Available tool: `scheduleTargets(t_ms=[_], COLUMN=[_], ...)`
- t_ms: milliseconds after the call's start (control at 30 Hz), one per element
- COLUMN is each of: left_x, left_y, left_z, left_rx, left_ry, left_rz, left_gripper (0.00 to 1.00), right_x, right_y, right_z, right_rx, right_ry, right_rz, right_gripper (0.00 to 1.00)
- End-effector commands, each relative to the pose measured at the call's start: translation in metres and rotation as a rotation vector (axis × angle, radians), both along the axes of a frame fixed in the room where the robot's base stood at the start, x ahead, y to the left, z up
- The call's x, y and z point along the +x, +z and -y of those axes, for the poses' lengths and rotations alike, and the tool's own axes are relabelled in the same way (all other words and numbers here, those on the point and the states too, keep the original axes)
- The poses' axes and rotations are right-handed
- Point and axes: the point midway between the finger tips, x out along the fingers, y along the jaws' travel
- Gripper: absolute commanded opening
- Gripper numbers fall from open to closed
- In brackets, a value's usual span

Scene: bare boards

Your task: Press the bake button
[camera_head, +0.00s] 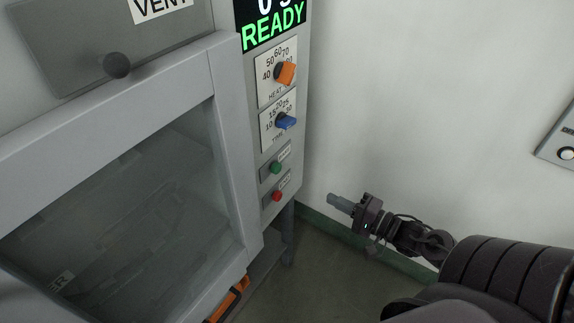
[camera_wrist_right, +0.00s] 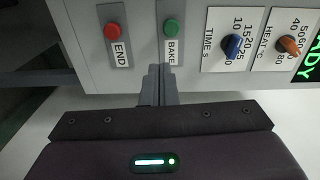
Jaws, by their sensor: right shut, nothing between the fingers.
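The green bake button (camera_head: 275,168) sits on the oven's control panel in the head view, above the red end button (camera_head: 277,196). In the right wrist view the green button (camera_wrist_right: 171,27) has a "BAKE" label, and the red button (camera_wrist_right: 112,31) has an "END" label. My right gripper (camera_head: 333,199) is shut and empty, to the right of the panel and apart from it in the head view. In the right wrist view its fingertips (camera_wrist_right: 158,70) point toward the panel near the BAKE label. My left gripper is not in view.
Above the buttons are the blue time knob (camera_head: 286,121), the orange heat knob (camera_head: 285,73) and a display (camera_head: 272,30) reading READY. The oven's glass door (camera_head: 130,200) is at the left. A white wall (camera_head: 420,90) stands behind my right arm. A wall box (camera_head: 560,142) is at the right.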

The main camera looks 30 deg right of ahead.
Motion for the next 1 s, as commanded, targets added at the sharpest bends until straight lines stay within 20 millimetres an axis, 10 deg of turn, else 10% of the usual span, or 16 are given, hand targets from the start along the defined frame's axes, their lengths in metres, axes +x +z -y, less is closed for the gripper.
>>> scheduleTargets(t_ms=[567, 1000], left_x=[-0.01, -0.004], left_y=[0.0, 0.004], left_z=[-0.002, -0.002], left_rx=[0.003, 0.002], left_ry=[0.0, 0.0], left_rz=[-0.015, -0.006], left_gripper=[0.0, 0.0], right_x=[0.007, 0.085], right_y=[0.017, 0.018], right_z=[-0.009, -0.04], right_rx=[0.046, 0.045], right_ry=[0.033, 0.031], right_rz=[0.012, 0.016], right_gripper=[0.0, 0.0])
